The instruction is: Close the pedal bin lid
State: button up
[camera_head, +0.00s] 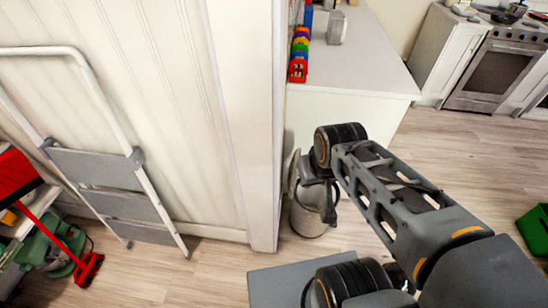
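The pedal bin (308,222) is a pale grey cylinder on the floor, beside the end of the white wall panel and in front of the white counter. Its round lid (292,172) appears raised, standing up at the bin's left edge. My gripper (322,194) is over the bin's upper part, to the right of the lid. My wrist joint hides much of the gripper and the bin's opening. I cannot tell whether the gripper touches the bin or how far its fingers are apart.
A white stepladder (112,170) leans on the panelled wall at left. A red broom (88,268) and a green object (62,250) are at lower left. The white counter (375,60) carries colourful toys. A green box (535,230) is at far right.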

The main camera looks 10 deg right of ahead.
aim_at(293, 173)
jog(key=u, duration=2.1)
jog(key=k, duration=0.85)
jog(key=z, duration=1.25)
jog(key=i, duration=1)
jog(key=u, duration=0.05)
